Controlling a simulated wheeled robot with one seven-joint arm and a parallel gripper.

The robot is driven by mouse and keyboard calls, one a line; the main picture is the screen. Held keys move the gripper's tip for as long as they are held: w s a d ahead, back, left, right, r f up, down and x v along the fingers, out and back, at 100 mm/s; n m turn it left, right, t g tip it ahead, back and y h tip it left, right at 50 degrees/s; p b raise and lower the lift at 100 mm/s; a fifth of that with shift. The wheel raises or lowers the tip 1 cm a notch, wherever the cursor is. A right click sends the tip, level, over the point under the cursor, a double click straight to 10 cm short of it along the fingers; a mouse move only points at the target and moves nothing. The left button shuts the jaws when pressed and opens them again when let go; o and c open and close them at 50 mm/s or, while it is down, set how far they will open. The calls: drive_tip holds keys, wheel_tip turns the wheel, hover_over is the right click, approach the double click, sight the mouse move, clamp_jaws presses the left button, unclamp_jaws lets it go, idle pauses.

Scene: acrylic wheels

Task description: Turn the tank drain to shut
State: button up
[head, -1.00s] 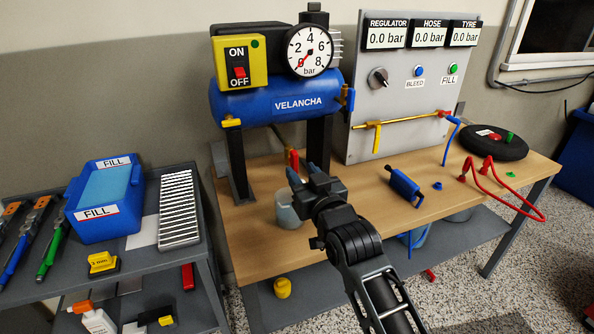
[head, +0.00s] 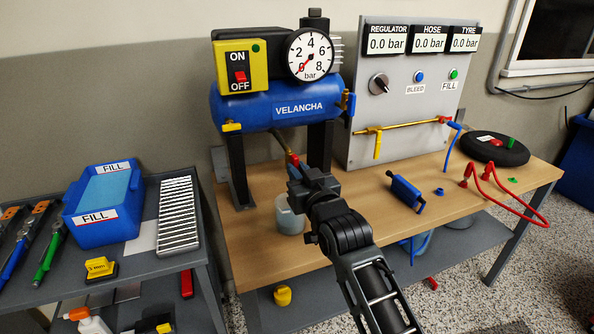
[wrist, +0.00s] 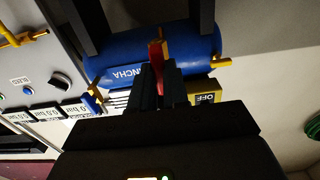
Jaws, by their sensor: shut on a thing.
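The blue air tank (head: 235,108), marked VELANCHA, stands on dark legs at the back of the bench. The tank drain shows under it as a thin pipe with a red handle (head: 294,160). My gripper (head: 299,170) is beneath the tank and largely hides the handle in the head view. In the wrist view, the red handle (wrist: 156,56) sticks up from between the fingers of my gripper (wrist: 159,78), which are shut on it. The handle's lower part is hidden by the fingers. I cannot tell the valve's exact angle.
A grey translucent cup (head: 288,220) stands on the bench (head: 340,225) just below my gripper. The tank legs (head: 241,170) flank the drain. The gauge (head: 310,54) reads near zero. A blue tool (head: 405,192) lies to the right.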

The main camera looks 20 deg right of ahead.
clamp_jaws()
drive_tip(key=m, duration=0.4)
drive_tip(key=shift+m, duration=0.3)
drive_tip(key=shift+p, duration=0.3)
drive_tip(key=m, duration=0.4)
drive_tip(key=shift+m+p, duration=0.3)
drive_tip(key=shift+p, duration=0.1)
